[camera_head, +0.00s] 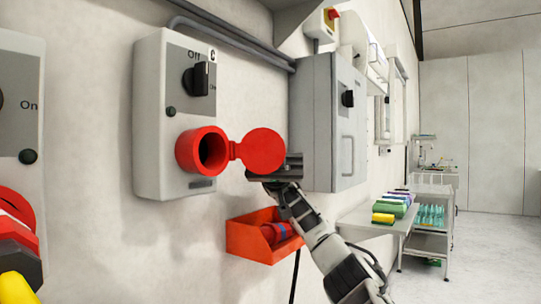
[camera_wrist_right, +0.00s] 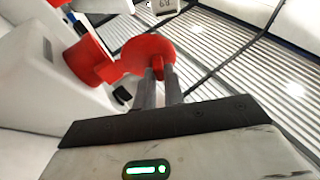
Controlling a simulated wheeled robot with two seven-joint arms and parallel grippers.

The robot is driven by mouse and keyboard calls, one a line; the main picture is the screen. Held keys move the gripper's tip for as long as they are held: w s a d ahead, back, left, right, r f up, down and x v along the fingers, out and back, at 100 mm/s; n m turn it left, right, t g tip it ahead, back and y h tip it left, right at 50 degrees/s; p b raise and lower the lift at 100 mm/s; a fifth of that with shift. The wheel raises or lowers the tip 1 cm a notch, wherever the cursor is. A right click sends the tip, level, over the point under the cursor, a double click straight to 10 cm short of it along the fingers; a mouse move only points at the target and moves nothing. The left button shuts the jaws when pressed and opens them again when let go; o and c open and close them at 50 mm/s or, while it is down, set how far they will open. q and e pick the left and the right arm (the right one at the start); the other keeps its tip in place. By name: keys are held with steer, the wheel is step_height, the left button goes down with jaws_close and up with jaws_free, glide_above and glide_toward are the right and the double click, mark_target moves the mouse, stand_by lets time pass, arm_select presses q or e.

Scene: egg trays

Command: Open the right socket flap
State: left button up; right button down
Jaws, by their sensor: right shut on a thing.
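The right socket (camera_head: 200,151) is a red round socket on a grey switch box (camera_head: 150,110). Its round red flap (camera_head: 264,149) stands swung out to the right on its hinge, and the dark socket opening shows. My right gripper (camera_head: 277,170) is at the flap's lower right edge. In the right wrist view the two fingers (camera_wrist_right: 160,84) are shut on the edge of the flap (camera_wrist_right: 146,52), with the socket (camera_wrist_right: 88,62) to the left. My left gripper is not in view.
A black rotary switch (camera_head: 200,79) sits above the socket. A grey cabinet (camera_head: 335,120) stands close to the right of the flap. An orange bin (camera_head: 250,246) hangs below. Another switch box (camera_head: 18,70) is at the left edge. A table (camera_head: 365,220) stands farther right.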

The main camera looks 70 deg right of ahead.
steer(key=c, duration=1.5)
jaws_free()
steer(key=shift+s+r, duration=0.1)
steer(key=shift+r, duration=0.1)
steer(key=shift+f, duration=0.1)
